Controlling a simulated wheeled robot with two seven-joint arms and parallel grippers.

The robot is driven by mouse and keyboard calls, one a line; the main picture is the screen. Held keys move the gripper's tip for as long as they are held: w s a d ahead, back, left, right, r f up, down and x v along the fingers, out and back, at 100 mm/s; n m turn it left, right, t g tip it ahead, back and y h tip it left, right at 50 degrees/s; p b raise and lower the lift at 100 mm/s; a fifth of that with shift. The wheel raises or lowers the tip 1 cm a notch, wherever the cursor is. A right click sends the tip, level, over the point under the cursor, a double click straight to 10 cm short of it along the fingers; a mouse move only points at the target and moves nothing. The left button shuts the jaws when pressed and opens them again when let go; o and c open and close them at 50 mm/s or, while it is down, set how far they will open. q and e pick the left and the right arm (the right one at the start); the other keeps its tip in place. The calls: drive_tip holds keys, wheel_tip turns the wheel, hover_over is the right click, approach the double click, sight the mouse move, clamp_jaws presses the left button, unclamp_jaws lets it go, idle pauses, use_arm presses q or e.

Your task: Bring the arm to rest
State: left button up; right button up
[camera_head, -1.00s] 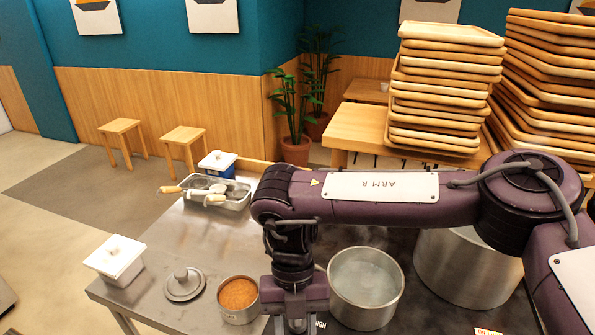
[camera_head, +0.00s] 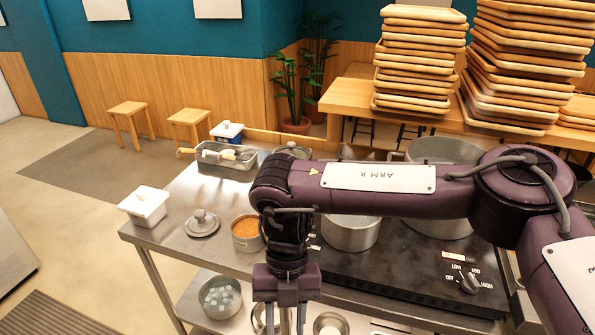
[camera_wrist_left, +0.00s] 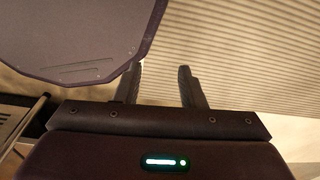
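My right arm (camera_head: 375,190) reaches across the head view from the right, bends at the left and hangs down. Its gripper (camera_head: 293,322) points down at the bottom edge in front of the counter, its fingers a little apart with nothing seen between them; the tips are near or past the picture edge. My left arm is not in the head view. In the left wrist view my left gripper (camera_wrist_left: 160,85) has its two fingers apart and empty, over the floor and a ribbed mat (camera_wrist_left: 235,50).
A bowl (camera_head: 220,296) sits on the lower shelf. Tray stacks (camera_head: 415,60) stand behind.

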drive_tip(key=w+a+f+m+y, duration=0.25)
drive_tip(key=a+y, duration=0.25)
drive_tip(key=a, duration=0.4)
drive_tip(key=w+a+f+m+y, duration=0.25)
drive_tip(key=a+y, duration=0.35)
drive_tip(key=a, duration=0.3)
drive_tip(key=w+d+f+m+t+y, duration=0.2)
drive_tip(key=w+d+f+m+t, duration=0.1)
drive_tip(key=w+f+m+t, duration=0.55)
drive_tip(key=d+f+m+t+h, duration=0.2)
drive_tip(key=d+f+m, duration=0.5)
drive_tip(key=f, duration=0.5)
drive_tip(key=s+d+f+m+h, duration=0.3)
drive_tip(key=s+d+f+m, duration=0.2)
drive_tip(key=s+d+f, duration=0.5)
drive_tip(key=s+d+f+m+h, duration=0.45)
drive_tip(key=d+f, duration=0.25)
drive_tip(key=f, duration=0.5)
drive_tip(key=s+d+f+m+g+h, duration=0.1)
drive_tip(key=s+d+f, duration=0.2)
drive_tip(key=s, duration=0.6)
drive_tip(key=s+d+f+m+g+h, duration=0.1)
drive_tip(key=s+d+f+m+g, duration=0.1)
drive_tip(key=s+d, duration=0.5)
drive_tip(key=s+d+f+m+g+h, duration=0.1)
drive_tip(key=s+d+f, duration=0.3)
drive_tip(key=s, duration=0.8)
drive_tip(key=shift+d+m+g+h, duration=0.3)
drive_tip(key=shift+d+g+h, duration=0.15)
drive_tip(key=shift+d, duration=0.65)
